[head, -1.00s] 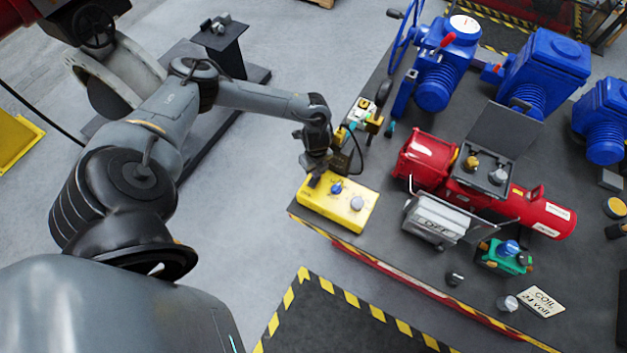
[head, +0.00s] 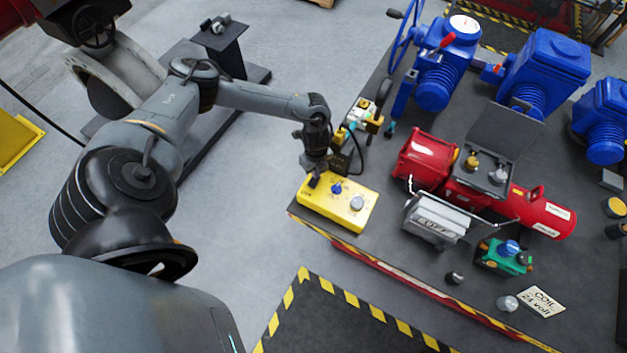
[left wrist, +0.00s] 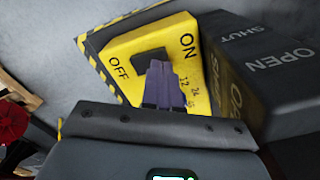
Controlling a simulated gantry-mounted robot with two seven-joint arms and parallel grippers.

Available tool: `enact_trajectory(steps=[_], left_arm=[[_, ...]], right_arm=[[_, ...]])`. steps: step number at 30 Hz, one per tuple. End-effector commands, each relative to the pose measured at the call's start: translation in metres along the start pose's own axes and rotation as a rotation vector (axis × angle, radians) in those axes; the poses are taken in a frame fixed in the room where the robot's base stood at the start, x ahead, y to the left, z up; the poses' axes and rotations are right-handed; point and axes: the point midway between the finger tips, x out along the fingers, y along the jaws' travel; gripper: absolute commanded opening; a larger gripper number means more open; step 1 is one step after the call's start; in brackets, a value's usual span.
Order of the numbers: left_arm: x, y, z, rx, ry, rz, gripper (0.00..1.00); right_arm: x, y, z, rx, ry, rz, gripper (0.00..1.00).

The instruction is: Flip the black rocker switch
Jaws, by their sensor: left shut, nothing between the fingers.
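The yellow control box (head: 323,210) sits at the table's near left corner, with a blue knob (head: 337,188) and a grey knob (head: 357,203) on top. In the left wrist view, the black rocker switch (left wrist: 152,58) sits on the yellow box face (left wrist: 125,45) between the OFF and ON labels. My left gripper (left wrist: 160,68) is shut and empty, its fingertips at the switch's near edge and partly covering it. It also shows in the head view (head: 314,181) over the box's left end. I cannot tell whether the tips touch the switch. My right gripper is not in view.
A dark block marked OPEN and SHUT (left wrist: 265,75) stands close to the right of my fingers in the left wrist view. Red machinery (head: 425,163), a green box (head: 503,262) and blue valve actuators (head: 540,75) stand farther right.

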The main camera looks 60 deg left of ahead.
Motion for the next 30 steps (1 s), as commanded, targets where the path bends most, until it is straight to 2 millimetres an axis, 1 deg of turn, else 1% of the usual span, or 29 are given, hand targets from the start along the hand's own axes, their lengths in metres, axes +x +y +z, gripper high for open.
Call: enact_trajectory(steps=[11,30], left_arm=[[0.001,0.0,0.0,0.0,0.0,0.0,0.0],[0.01,0.0,0.0,0.0,0.0,0.0,0.0]], right_arm=[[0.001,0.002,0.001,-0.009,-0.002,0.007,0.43],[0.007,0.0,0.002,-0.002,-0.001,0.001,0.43]])
